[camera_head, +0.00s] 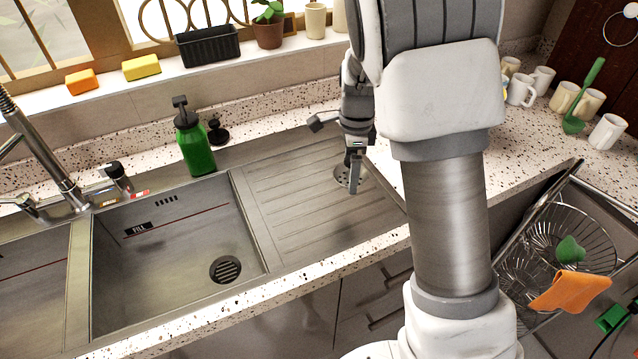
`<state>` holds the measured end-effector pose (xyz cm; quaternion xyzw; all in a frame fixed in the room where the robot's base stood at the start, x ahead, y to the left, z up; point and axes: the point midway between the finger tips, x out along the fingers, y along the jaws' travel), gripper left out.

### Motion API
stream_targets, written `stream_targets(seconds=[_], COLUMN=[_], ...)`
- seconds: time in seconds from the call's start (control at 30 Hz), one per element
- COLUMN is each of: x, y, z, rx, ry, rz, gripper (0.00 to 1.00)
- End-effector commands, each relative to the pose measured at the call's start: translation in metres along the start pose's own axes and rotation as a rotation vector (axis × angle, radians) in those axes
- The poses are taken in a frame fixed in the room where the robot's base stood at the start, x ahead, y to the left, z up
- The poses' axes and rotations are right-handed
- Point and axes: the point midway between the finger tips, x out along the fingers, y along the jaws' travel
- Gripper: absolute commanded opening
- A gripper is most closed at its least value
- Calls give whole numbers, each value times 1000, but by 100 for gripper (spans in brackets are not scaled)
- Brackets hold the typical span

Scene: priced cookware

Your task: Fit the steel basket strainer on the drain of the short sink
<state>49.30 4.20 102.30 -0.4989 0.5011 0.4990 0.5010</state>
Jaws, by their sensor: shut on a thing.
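The steel basket strainer (342,174), a small round perforated metal piece, is at the right end of the ribbed drainboard. My gripper (354,183) points down over it, shut on it; its fingers hide part of the strainer. I cannot tell whether the strainer touches the drainboard. The middle sink basin (165,265) has a round, dark, slotted drain (225,269) in its floor near the right front corner. Another basin (35,290) is cut off at the left edge, and its drain is not in view. I cannot tell from this view which basin is the short one.
The drainboard (285,200) lies between the middle basin and my arm, otherwise clear. A tap (60,165) stands behind the basins. Mugs (606,132) and a wire basket (545,245) are at right.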

Motion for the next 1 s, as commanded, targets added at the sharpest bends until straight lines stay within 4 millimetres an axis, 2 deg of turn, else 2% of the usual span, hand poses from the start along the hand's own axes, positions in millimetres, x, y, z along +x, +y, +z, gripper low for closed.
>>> stream_targets(seconds=[0.2, 0.4, 0.63, 0.87, 1.0], x=[30, 48, 59, 87, 90], y=[-30, -50, -56, -55, -55], z=[39, 63, 70, 70, 70], rx=[-3, 1, 1, 2, 2], ry=[1, 0, 0, 1, 0], rz=[2, 0, 1, 2, -1], gripper=[36, 36, 36, 36, 36])
